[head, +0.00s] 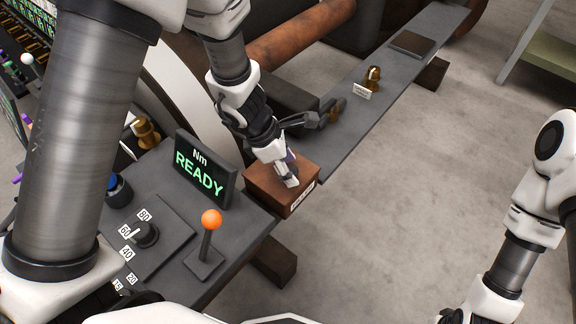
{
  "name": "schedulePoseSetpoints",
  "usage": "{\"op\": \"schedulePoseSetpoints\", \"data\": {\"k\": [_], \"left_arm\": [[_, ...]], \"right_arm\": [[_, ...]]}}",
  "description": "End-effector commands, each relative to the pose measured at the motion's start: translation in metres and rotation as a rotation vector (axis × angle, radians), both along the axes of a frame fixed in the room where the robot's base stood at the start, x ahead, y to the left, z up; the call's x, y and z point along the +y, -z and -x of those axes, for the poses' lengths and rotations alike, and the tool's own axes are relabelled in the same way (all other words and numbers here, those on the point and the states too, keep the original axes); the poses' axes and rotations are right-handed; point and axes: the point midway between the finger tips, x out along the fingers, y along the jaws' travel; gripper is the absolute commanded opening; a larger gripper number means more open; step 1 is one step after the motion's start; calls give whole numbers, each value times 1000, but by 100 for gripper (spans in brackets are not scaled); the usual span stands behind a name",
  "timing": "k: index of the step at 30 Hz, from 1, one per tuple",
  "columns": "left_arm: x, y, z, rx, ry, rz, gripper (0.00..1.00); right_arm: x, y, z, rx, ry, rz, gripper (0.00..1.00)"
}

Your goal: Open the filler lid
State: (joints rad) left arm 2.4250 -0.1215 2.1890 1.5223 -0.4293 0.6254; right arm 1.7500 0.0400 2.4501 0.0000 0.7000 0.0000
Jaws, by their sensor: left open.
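My left gripper (308,146) is open, with its fingers spread apart above a brown box (262,185) at the end of the grey bench. One finger reaches down over the top of the box; I cannot tell whether it touches. The other finger points right, near a small bronze fitting on the grey beam. The box has a small white label on its front edge, too small to read. Its top looks closed and is partly hidden by the finger. I cannot tell for sure whether this top is the filler lid. My right arm is at the right edge; its gripper is out of view.
A display reading "Nm READY" (202,173) stands left of the box. An orange-knobbed lever (209,232) and a dial (146,234) are in front. A brass fitting (372,78) and a dark plate (412,44) lie along the beam. The floor right is clear.

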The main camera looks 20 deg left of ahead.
Motion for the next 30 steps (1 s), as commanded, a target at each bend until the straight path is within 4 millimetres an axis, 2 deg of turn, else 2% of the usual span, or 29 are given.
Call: {"op": "schedulePoseSetpoints", "data": {"k": [1,6,14,19,23,30], "left_arm": [[0,0,0,0,0,0,58],[0,0,0,0,0,0,0],[0,-1,0,3,0,5,0],[1,-6,0,15,-3,39,0],[3,-13,-1,36,-4,92,0],[11,-31,-2,94,-6,255,0]], "right_arm": [[0,0,0,0,0,0,40],[0,0,0,0,0,0,40],[0,-2,0,0,0,0,40],[0,-10,0,0,0,0,40],[0,-22,0,0,0,0,40],[0,-57,0,0,0,0,40]]}}
